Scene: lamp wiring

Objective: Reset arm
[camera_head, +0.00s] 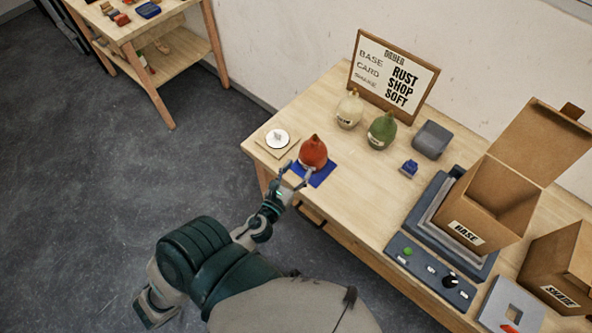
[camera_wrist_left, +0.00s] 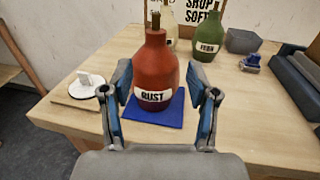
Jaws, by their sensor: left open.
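My left gripper (camera_head: 296,178) reaches to the front left edge of the table and is open. In the left wrist view its two fingers (camera_wrist_left: 160,105) stand apart, with a red bottle labelled RUST (camera_wrist_left: 156,72) just beyond and between them. The bottle (camera_head: 313,153) stands upright on a blue square mat (camera_head: 324,173). From the wrist view I see a gap between the fingers and the bottle, and I cannot tell any contact. My right gripper is not in view.
A white disc on a wooden plate (camera_head: 268,150) lies left of the bottle. A cream bottle (camera_head: 349,110), a green bottle (camera_head: 382,131), a sign (camera_head: 369,66) and a small blue item (camera_head: 409,169) stand behind. A box (camera_head: 488,205) sits on a scale-like device at right.

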